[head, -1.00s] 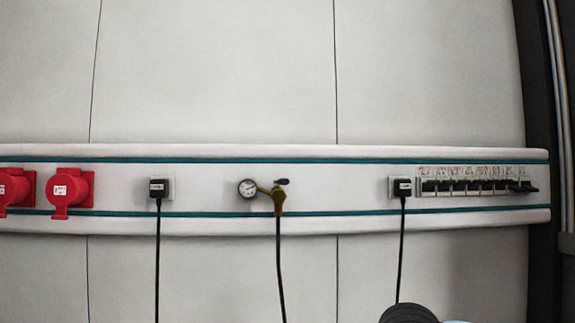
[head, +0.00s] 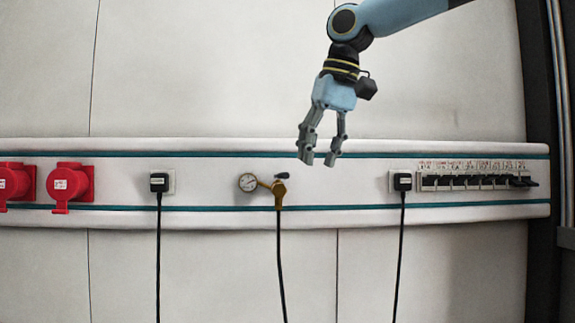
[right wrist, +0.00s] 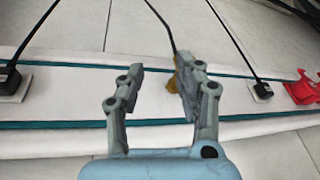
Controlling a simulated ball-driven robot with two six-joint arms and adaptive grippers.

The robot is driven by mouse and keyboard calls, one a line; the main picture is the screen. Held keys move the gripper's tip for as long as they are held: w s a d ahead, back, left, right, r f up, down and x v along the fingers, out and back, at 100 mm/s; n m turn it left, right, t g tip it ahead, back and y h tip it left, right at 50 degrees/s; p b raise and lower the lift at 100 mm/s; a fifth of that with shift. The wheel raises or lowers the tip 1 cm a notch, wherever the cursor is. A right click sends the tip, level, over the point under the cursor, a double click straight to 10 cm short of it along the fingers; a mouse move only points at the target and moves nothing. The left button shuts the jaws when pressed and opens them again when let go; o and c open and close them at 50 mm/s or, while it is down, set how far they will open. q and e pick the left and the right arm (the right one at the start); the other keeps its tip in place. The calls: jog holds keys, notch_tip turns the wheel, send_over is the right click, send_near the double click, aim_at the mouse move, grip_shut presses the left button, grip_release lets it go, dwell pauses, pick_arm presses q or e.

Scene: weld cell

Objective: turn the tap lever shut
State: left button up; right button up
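The tap (head: 279,193) is a brass fitting on the white wall rail, with a round gauge (head: 247,182) on its left and a dark hose (head: 280,250) hanging below. Its small black lever (head: 282,176) lies about level across the top. My right gripper (head: 319,157) points down, open and empty, to the right of the lever and a little above it, apart from it in the picture. In the right wrist view, brass parts of the tap (right wrist: 262,90) show behind the right-hand finger, which hides much of it; I cannot make out the lever there. My left gripper is not in view.
Black plugs with hanging cables sit on either side of the tap, one left (head: 159,184) and one right (head: 402,183). Red sockets (head: 70,185) are at far left. A row of black switches (head: 475,182) is at the right. The wall above the rail is bare.

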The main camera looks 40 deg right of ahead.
aim_at(288, 174)
notch_tip(288, 174, up, 7)
jog(key=w+a+m+t, duration=0.1)
jog(key=a, duration=0.2)
jog(key=x, duration=0.7)
jog(key=p+x, duration=0.1)
jog(key=x, duration=0.2)
jog(key=shift+w+d+f, duration=0.15)
jog(key=shift+w+d, duration=0.15)
jog(key=shift+w, duration=0.05)
jog(key=shift+c, duration=0.4)
grip_shut()
